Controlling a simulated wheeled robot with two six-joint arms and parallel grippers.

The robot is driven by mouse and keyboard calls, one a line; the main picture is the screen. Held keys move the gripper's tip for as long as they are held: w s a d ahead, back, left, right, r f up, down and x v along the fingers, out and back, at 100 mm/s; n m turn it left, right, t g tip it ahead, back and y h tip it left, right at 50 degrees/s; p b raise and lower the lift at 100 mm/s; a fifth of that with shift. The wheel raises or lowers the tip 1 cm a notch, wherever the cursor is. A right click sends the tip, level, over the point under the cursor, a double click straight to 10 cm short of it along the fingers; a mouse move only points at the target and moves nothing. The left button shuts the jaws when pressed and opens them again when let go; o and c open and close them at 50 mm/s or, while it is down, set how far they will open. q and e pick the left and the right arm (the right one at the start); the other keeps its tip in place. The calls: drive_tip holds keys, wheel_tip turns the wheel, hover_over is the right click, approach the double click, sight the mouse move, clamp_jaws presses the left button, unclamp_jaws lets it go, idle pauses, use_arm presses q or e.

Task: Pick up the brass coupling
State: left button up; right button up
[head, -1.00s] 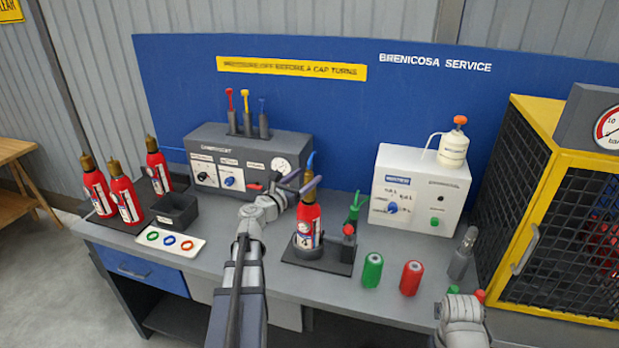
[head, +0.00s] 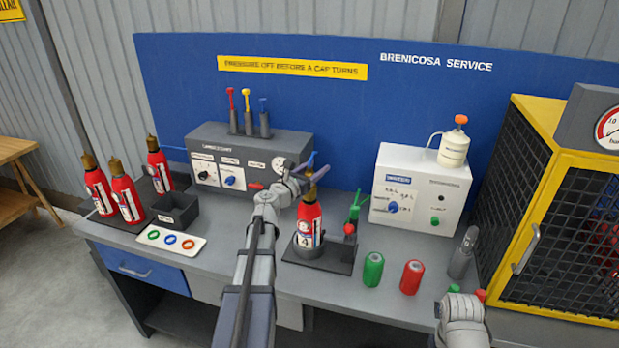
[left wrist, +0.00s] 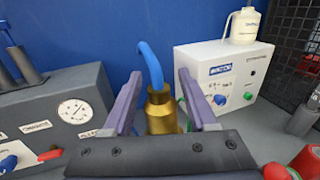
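The brass coupling (left wrist: 162,112) shows in the left wrist view as a gold fitting with a curved blue piece rising from its top. In the head view a small brass part (head: 309,194) shows at the top of the red extinguisher (head: 309,222) in the dark stand. My left gripper (head: 308,176) is at this brass top. In the left wrist view its two purple fingers (left wrist: 160,95) are spread on either side of the coupling, with gaps visible. The coupling's lower end is hidden behind the gripper body. My right gripper (head: 464,302) is low at the right, its fingers unclear.
A grey gauge box (head: 247,163) stands behind left, a white control box (head: 420,190) behind right. Green (head: 373,270) and red (head: 411,277) cylinders stand right of the stand. Several red extinguishers stand far left. A yellow mesh cage (head: 560,200) bounds the right side.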

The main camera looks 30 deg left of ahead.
use_arm(q)
clamp_jaws()
idle(0.6)
wheel_tip(320, 180, up, 10)
drive_tip(key=p, duration=1)
